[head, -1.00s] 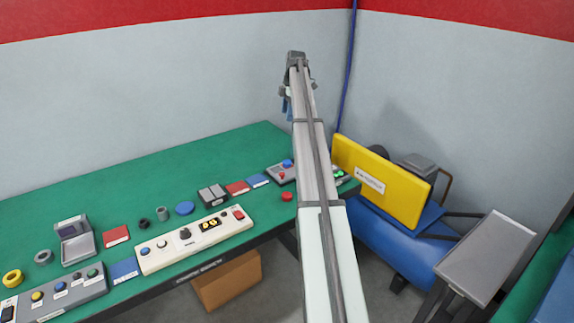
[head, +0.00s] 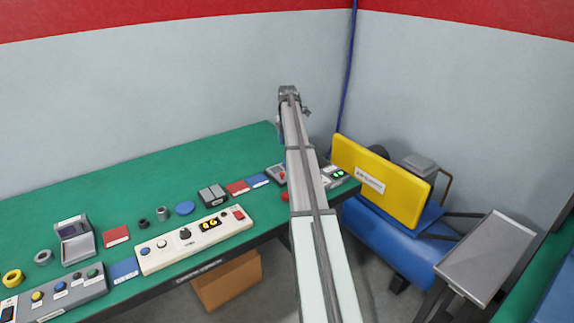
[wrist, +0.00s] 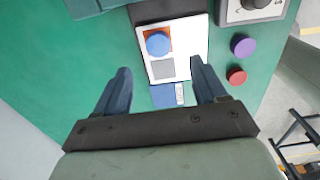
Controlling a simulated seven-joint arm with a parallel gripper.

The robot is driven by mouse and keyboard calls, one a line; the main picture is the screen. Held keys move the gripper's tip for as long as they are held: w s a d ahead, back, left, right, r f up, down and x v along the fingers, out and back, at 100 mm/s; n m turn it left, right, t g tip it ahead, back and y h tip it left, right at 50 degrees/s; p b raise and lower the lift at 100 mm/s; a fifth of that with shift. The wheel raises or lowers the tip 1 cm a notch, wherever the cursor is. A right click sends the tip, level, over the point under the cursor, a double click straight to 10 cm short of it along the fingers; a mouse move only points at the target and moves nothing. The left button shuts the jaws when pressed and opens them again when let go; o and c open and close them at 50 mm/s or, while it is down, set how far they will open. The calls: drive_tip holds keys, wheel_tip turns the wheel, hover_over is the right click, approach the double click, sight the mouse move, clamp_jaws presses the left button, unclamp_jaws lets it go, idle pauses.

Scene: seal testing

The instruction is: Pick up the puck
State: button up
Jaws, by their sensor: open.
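In the wrist view a blue puck (wrist: 158,44) lies on an orange square of a white plate (wrist: 196,50), beside a bare grey square (wrist: 162,69). A purple disc (wrist: 243,45) and a red disc (wrist: 236,76) lie to the right of the plate. My gripper (wrist: 160,65) is open and empty, its two blue fingers apart above the table, with the blue puck beyond the fingertips. In the head view my arm covers most of this area, and the gripper is mostly hidden. The red disc shows at the arm's left edge (head: 285,197).
The green table (head: 130,185) carries several items to the left: a cream control panel (head: 195,240), a separate blue disc (head: 185,208) and colored pads. A yellow panel (head: 385,180) stands right of the arm. The back of the table is clear.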

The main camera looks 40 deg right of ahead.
drive_tip(key=shift+w+a+f, duration=0.1)
drive_tip(key=shift+w+f, duration=0.05)
drive_tip(key=shift+f, duration=3.95)
drive_tip(key=c, duration=1.2)
drive_tip(key=shift+r, duration=0.1)
